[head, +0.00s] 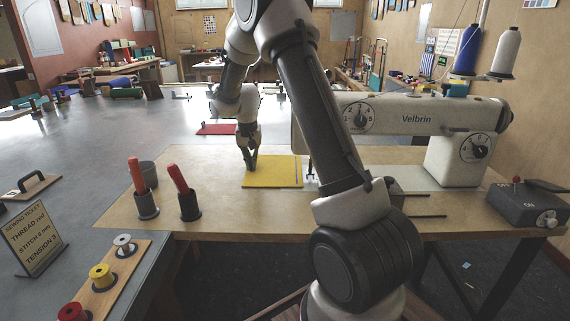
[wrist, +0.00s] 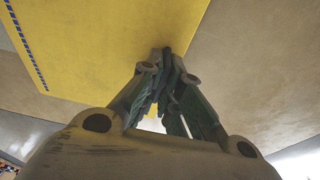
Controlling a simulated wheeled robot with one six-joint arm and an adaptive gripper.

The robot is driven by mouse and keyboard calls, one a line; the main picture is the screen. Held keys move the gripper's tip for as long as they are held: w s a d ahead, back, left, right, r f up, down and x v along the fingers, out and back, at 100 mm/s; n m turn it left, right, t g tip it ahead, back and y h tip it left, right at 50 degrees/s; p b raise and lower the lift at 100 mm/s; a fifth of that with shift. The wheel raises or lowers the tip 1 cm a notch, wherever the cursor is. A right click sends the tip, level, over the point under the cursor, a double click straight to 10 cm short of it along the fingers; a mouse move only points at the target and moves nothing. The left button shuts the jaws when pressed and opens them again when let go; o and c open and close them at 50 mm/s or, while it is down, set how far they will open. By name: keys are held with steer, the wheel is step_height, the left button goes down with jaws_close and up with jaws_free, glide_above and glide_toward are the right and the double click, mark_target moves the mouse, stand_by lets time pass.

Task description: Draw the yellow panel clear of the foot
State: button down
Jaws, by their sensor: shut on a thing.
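The yellow panel (head: 268,178) lies flat on the wooden sewing table, left of the machine's foot (head: 309,172). A dark dashed line runs along its right edge, close beside the foot; my arm partly hides that area, so I cannot tell whether the panel touches the foot. My gripper (head: 251,168) points down at the panel's left part. In the wrist view the yellow panel (wrist: 110,45) fills the upper left, and my gripper (wrist: 165,60) is shut on its edge. The pinched part is hidden between the fingers.
The Velbrin sewing machine (head: 415,120) stands on the right of the table, with blue and white thread cones above. Two dark cups (head: 147,205) (head: 190,207) with red-handled tools stand at the left front.

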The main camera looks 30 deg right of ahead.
steer(key=shift+s+a, duration=0.15)
steer(key=shift+a, duration=0.3)
steer(key=shift+a, duration=0.15)
steer(key=shift+s+a, duration=0.15)
steer(key=shift+a, duration=0.4)
steer(key=shift+s+a, duration=0.15)
steer(key=shift+a, duration=0.35)
steer(key=c, duration=1.9)
jaws_free()
steer(key=shift+r, duration=0.1)
